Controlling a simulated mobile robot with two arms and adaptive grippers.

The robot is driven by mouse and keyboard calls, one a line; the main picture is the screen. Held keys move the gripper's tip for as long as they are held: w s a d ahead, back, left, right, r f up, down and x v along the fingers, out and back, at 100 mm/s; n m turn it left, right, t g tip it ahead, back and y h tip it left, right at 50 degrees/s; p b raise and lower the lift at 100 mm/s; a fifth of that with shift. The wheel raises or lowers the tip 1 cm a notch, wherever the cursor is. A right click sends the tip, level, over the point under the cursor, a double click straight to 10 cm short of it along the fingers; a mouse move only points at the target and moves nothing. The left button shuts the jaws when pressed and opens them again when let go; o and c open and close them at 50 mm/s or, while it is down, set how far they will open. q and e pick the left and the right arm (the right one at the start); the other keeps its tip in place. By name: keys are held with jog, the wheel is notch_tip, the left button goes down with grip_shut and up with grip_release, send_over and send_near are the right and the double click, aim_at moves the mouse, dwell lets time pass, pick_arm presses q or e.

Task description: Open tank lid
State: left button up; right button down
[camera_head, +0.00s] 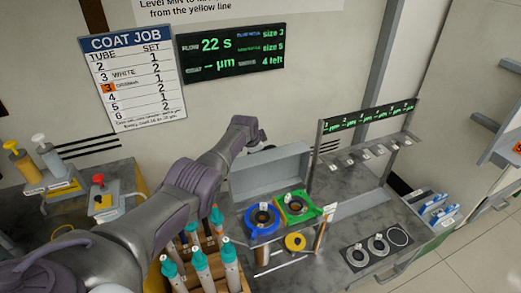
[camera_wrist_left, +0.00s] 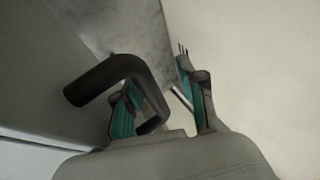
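A grey box-like tank (camera_head: 268,180) stands behind a blue ring and a green ring on the bench. I cannot tell from the head view whether its lid is raised. My left arm reaches up to the tank's back left, and its gripper is mostly hidden there. In the left wrist view a dark bent handle (camera_wrist_left: 125,68) crosses in front of the left finger, its lower end near the gap. My left gripper (camera_wrist_left: 160,75) has its two teal-padded fingers apart. I cannot tell whether they touch the handle. My right gripper is in neither view.
The blue ring (camera_head: 262,219) and green ring (camera_head: 297,208) sit in front of the tank, with a yellow disc (camera_head: 295,242) nearer. Several teal-topped bottles (camera_head: 200,257) stand below my left arm. A sensor rack (camera_head: 368,124) stands to the right.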

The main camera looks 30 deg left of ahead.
pick_arm(q)
jog(key=shift+s+d+r, duration=0.2)
jog(key=shift+d+r, duration=0.05)
jog(key=shift+r, duration=0.05)
jog(key=v, duration=1.1)
jog(key=shift+a+r, duration=0.15)
jog(key=shift+a, duration=0.05)
jog(key=shift+s, duration=0.1)
